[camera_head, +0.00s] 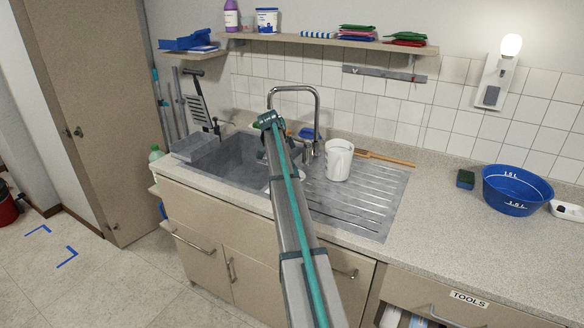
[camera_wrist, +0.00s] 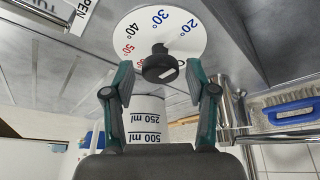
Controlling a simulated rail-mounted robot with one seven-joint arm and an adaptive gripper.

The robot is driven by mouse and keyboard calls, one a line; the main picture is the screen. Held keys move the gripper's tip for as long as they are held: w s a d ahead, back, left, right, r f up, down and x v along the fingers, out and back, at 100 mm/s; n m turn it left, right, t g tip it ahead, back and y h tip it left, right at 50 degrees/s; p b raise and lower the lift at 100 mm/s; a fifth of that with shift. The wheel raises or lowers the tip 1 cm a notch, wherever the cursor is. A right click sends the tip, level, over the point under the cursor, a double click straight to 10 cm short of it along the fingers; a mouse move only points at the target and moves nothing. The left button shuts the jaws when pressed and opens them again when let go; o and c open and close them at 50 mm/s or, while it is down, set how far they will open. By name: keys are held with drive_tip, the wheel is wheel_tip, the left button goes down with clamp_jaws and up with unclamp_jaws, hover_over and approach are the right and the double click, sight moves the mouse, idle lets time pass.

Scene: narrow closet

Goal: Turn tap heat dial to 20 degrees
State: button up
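The heat dial (camera_wrist: 185,48) is a white disc in the wrist view, marked 20°, 30°, 40° and 50°, with 20° at the right and 50° at the lower left. A black knob (camera_wrist: 160,66) sits at its middle; which mark it points to is not clear. My gripper (camera_wrist: 159,70) is open, one finger on each side of the knob, with gaps visible. In the head view my gripper (camera_head: 268,121) is in front of the tap (camera_head: 316,105) above the sink. The dial is not visible there.
A white measuring jug (camera_head: 338,162) stands on the drainboard right of the tap, with a wooden-handled brush (camera_head: 390,160) behind it. A blue bowl (camera_head: 515,190) and a sponge (camera_head: 465,180) are on the right counter. A shelf (camera_head: 330,40) runs above.

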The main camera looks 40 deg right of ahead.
drive_tip(key=shift+r, duration=0.1)
drive_tip(key=v, duration=1.1)
drive_tip(key=shift+a+r, duration=0.25)
drive_tip(key=shift+r, duration=0.1)
